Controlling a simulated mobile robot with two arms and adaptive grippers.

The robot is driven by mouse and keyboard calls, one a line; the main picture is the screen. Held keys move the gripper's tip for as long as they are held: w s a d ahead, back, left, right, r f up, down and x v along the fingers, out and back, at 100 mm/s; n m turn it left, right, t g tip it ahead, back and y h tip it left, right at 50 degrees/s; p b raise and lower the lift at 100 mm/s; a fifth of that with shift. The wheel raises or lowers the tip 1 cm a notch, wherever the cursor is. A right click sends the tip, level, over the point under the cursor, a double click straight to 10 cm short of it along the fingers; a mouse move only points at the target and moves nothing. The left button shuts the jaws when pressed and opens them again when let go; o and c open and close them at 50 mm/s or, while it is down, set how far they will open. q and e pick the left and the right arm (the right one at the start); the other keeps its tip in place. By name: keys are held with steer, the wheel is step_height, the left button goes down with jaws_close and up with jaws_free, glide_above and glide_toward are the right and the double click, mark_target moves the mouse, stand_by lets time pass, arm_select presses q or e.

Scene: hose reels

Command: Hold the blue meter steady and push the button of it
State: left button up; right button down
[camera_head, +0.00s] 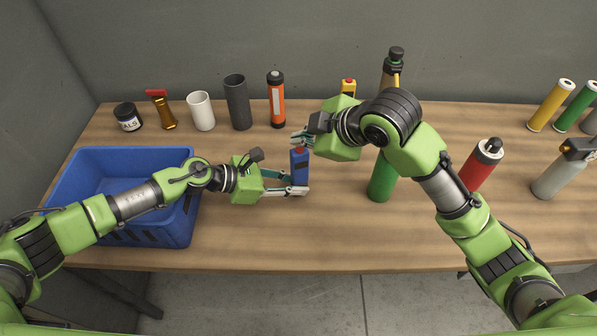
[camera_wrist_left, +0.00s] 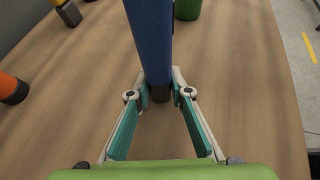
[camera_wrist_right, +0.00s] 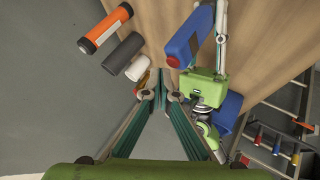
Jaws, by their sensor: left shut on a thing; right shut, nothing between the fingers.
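The blue meter (camera_head: 299,170) stands upright on the table near the middle. Its red button (camera_head: 298,150) is on top and also shows in the right wrist view (camera_wrist_right: 172,61). My left gripper (camera_head: 301,189) is shut on the lower part of the meter. In the left wrist view, the blue body (camera_wrist_left: 150,40) rises between the fingertips (camera_wrist_left: 160,92). My right gripper (camera_head: 297,138) is shut and empty, its fingertips just above the button in the head view. In the right wrist view the fingertips (camera_wrist_right: 160,92) look apart from the button.
A blue crate (camera_head: 110,155) stands at the left. A jar, cups and an orange-black flashlight (camera_head: 276,100) line the back. A green cylinder (camera_head: 381,180) and a red bottle (camera_head: 482,165) stand right of the meter. The front middle of the table is clear.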

mark_target(301, 150)
steer(key=shift+r, duration=0.2)
steer(key=shift+r, duration=2.9)
arm_select(q)
steer(key=o, duration=0.9)
